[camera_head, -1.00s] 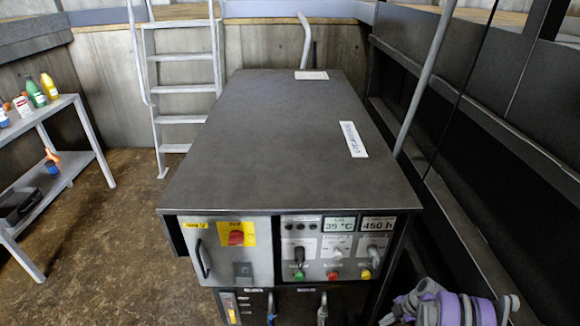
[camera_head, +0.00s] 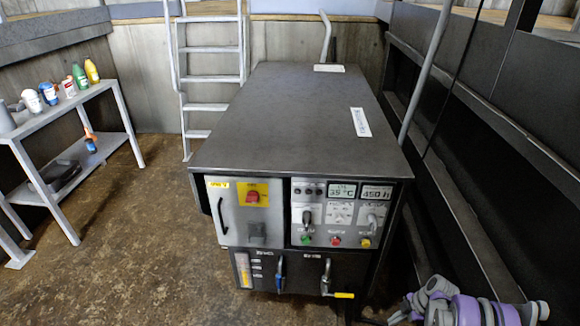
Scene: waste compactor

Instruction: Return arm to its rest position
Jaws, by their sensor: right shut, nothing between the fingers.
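My right arm, purple and grey, is folded low at the bottom right corner of the head view. My right gripper (camera_head: 404,311) is small there, at the left end of the arm, shut and empty. It is apart from the machine's front, to the right of it. My left arm and gripper are out of view. The compactor's control cabinet (camera_head: 294,121) stands in the middle, with a dark flat top. A lower panel holds a blue handle (camera_head: 280,274) and a yellow-tipped lever (camera_head: 342,295).
A grey shelf (camera_head: 82,97) with bottles and cans stands at the left. A ladder (camera_head: 211,77) leans at the back wall. A dark steel frame (camera_head: 490,150) runs along the right. The brown floor (camera_head: 140,235) left of the cabinet is clear.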

